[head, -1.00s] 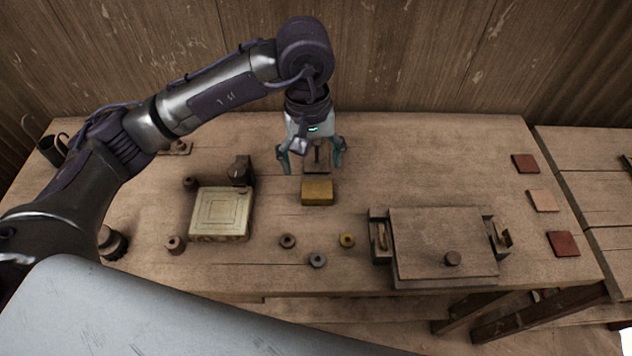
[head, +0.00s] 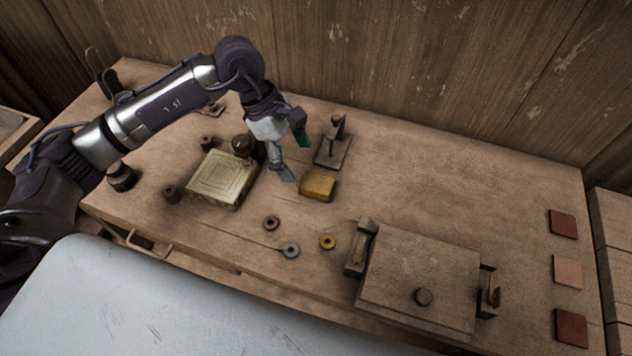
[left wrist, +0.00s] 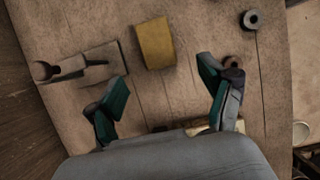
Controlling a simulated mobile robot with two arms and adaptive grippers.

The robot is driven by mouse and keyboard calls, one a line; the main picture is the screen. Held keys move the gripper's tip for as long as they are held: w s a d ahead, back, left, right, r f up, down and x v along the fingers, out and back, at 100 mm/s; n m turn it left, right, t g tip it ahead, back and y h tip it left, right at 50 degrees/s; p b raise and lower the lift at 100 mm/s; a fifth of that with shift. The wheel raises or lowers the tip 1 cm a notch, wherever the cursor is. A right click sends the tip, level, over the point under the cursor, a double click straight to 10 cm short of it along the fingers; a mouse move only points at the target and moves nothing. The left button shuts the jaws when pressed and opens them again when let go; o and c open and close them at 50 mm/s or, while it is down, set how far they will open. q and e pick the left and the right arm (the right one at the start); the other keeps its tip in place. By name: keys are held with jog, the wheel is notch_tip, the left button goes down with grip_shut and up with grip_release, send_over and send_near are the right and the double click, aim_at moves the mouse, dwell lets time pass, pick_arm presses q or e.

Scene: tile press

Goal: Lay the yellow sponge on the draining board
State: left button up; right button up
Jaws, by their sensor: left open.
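The yellow sponge (head: 318,187) is a small block lying on the wooden table, right of a cream square slab with concentric grooves (head: 222,178). It also shows in the left wrist view (left wrist: 155,42), ahead of the fingers. My left gripper (head: 295,155) is open and empty, above the table just behind and left of the sponge, apart from it. Its spread fingers also show in the left wrist view (left wrist: 161,82). I cannot tell for sure which thing is the draining board. My right gripper is not in view.
A small plate with an upright handle (head: 333,150) stands close behind the sponge. Several rings, including a brass one (head: 327,242), lie in front. A lidded wooden press (head: 420,280) stands front right. Square tiles (head: 567,271) line the right edge. The table's back right is clear.

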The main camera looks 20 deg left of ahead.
aim_at(312, 180)
pick_arm(q)
jog(key=shift+d+f, duration=0.4)
jog(key=shift+f, duration=0.2)
jog(key=shift+d+f, duration=0.2)
jog(key=shift+f, duration=0.15)
jog(key=p+x, duration=0.2)
jog(key=x, duration=0.2)
jog(key=shift+d+f, duration=0.2)
jog(key=shift+f, duration=0.1)
jog(key=shift+d+f+p, duration=0.15)
jog(key=shift+f+p, duration=0.15)
jog(key=shift+f, duration=0.1)
jog(key=c, duration=1.1)
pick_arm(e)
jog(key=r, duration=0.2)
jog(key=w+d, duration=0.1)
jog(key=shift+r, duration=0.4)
pick_arm(q)
jog(key=shift+r, duration=0.15)
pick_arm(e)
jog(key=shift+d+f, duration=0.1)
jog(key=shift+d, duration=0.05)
